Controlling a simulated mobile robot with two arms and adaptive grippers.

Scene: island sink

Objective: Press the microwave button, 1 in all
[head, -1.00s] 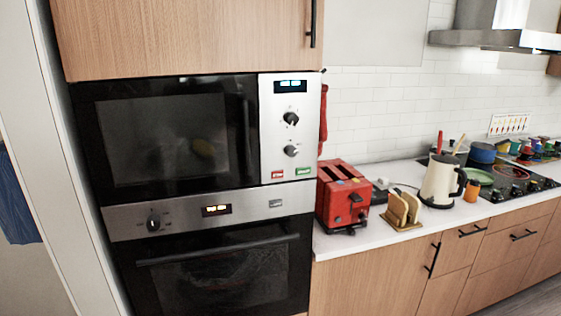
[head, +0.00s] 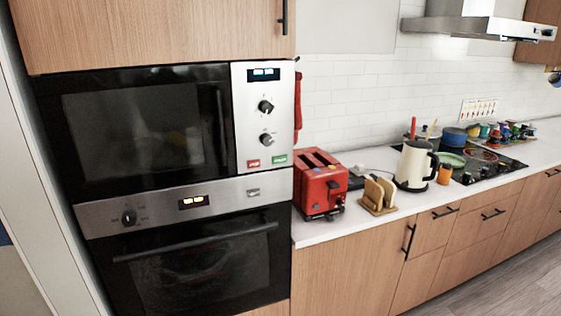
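The microwave (head: 140,128) is built into the tall wooden cabinet at the left, with its dark door shut. Its silver control panel (head: 251,125) is on the right side, with a lit display and two dark knobs. A red button (head: 253,163) and a green button (head: 280,160) sit side by side at the bottom of the panel. Their lettering is too small to read. Neither of my grippers is in view.
An oven (head: 197,262) with a bar handle is below the microwave. To the right, a white counter (head: 340,230) holds a red toaster (head: 320,184), a rack with bread (head: 379,194), a cream kettle (head: 414,165) and a cooktop (head: 468,163). Grey floor shows at lower right.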

